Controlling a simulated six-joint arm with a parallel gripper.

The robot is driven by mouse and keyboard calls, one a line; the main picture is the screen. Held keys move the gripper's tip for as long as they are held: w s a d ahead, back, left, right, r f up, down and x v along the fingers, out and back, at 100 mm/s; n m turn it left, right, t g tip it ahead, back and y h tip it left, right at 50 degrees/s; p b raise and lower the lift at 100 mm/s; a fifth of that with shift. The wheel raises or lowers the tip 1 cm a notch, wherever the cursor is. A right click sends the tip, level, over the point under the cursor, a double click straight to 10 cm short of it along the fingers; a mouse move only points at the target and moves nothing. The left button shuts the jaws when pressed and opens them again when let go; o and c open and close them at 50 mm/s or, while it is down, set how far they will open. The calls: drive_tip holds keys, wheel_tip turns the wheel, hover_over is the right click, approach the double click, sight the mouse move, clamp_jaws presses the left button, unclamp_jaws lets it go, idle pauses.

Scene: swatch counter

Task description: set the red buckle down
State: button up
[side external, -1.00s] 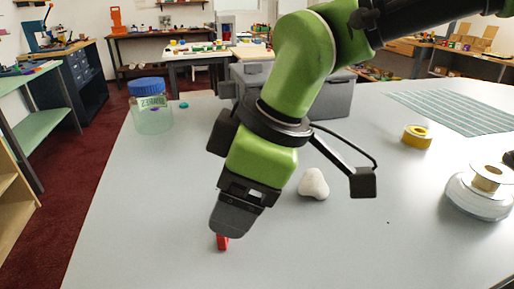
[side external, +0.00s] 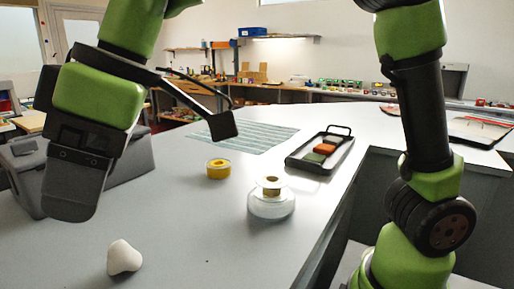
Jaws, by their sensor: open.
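The red buckle is not visible in the side external view. My gripper (side external: 72,212) is at the left of the view, pointing down and raised above the grey counter (side external: 190,225). It is open.
A white stone-like lump (side external: 124,258) lies right of and below my gripper in the picture. A yellow tape roll (side external: 218,168), clear spool jar (side external: 271,203), striped mat (side external: 250,134) and black tray (side external: 293,163) with colored pieces stand farther right. A grey bin (side external: 133,165) is behind my gripper.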

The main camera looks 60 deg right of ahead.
drive_tip(key=s+d+r+m+t, duration=0.25)
drive_tip(key=d+m, duration=0.25)
drive_tip(key=d, duration=0.5)
drive_tip(key=s+d+f+m+t+h, duration=0.2)
drive_tip(key=s+d+f+m, duration=0.2)
drive_tip(key=s+d+m, duration=0.5)
drive_tip(key=shift+s+d+m, duration=0.3)
drive_tip(key=shift+s+d, duration=0.15)
drive_tip(key=shift+s, duration=0.45)
